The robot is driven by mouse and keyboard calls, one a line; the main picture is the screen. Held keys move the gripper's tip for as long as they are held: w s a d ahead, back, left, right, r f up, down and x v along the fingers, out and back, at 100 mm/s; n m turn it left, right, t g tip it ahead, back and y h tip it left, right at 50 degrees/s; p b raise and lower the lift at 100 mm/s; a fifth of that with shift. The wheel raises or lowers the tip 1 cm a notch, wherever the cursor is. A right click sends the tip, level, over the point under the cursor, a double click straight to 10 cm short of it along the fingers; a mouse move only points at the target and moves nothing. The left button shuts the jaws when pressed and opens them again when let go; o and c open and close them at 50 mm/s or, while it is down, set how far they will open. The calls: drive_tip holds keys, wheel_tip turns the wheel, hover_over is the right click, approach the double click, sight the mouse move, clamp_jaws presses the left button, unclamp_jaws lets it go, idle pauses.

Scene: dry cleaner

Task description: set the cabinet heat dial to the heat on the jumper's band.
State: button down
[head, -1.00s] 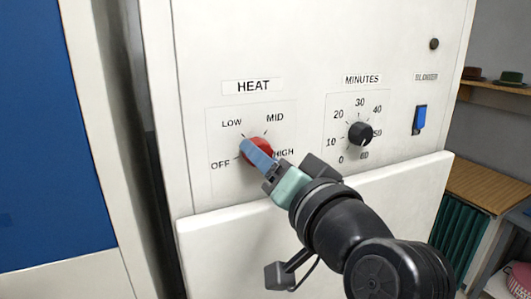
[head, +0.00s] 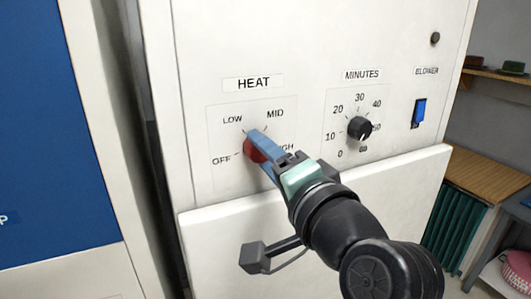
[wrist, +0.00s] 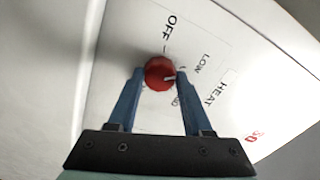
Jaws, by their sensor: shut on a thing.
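The red heat dial (head: 254,151) sits on the white cabinet's front panel, under the HEAT label (head: 253,84), among the marks OFF, LOW, MID and HIGH. My gripper (head: 256,143) is shut on the dial, with its blue fingers on either side of the knob. The wrist view shows the dial (wrist: 159,72) between the fingertips. Its white pointer faces right there, a little past the LOW tick toward MID. A finger partly hides the marks near MID. The jumper and its band are not in view.
The minutes dial (head: 359,128) is black and sits right of the heat dial. A blue blower switch (head: 419,113) is farther right. A white ledge (head: 330,185) juts out below the panel, under my arm. A wooden table (head: 487,185) stands at the right.

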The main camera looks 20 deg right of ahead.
drive_tip(key=shift+c, duration=1.6)
unclamp_jaws()
drive_tip(key=s+b, duration=0.4)
drive_tip(key=s, duration=0.9)
drive_tip(key=shift+d, duration=0.25)
drive_tip(key=w+a+r+n+t+h, duration=0.2)
drive_tip(key=w+a+r+n+t, duration=0.2)
drive_tip(key=w+a+r+n, duration=0.25)
drive_tip(key=s+a+r+n+t+y+b, duration=0.1)
drive_tip(key=s+a+r+n+t, duration=0.4)
drive_tip(key=a, duration=0.5)
wheel_tip(320, 180, up, 4)
drive_tip(key=shift+s+f+n, duration=0.2)
drive_tip(key=shift+f+n, duration=0.05)
drive_tip(key=shift+n, duration=0.8)
